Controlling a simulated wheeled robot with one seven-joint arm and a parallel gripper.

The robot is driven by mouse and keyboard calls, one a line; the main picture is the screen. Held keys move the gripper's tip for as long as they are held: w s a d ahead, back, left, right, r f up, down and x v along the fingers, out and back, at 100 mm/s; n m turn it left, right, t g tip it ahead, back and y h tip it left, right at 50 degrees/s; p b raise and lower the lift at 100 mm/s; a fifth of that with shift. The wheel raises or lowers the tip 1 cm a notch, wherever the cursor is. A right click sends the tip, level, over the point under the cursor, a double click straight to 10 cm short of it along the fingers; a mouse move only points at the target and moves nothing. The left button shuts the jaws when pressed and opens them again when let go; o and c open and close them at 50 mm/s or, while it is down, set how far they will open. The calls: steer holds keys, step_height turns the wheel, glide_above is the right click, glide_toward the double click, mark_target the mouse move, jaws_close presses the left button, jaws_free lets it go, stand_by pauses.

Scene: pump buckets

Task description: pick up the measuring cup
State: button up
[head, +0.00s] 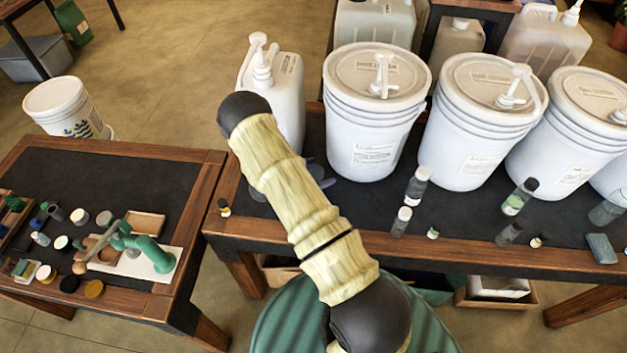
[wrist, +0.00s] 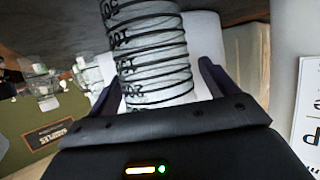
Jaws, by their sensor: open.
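The measuring cup (wrist: 152,45) is a clear, ribbed cylinder with dark ring lines and lettering, seen close up in the wrist view. My gripper (wrist: 160,78) is open, with one dark finger on each side of the cup. A gap shows between the right finger and the cup; the left finger is very near the cup's side, and I cannot tell if it touches. In the head view my arm covers the cup, and only a bit of a purplish finger (head: 326,183) shows at the arm's right edge.
A white pump jug (head: 288,90) and a white pump bucket (head: 368,130) stand close behind my arm on the dark-topped table. A small amber bottle (head: 224,208) stands at the left.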

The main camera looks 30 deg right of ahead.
stand_by(0.5)
steer(key=c, duration=1.1)
steer(key=shift+o, duration=0.2)
step_height(320, 180, up, 10)
steer(key=b, duration=0.1)
steer(key=shift+b, duration=0.35)
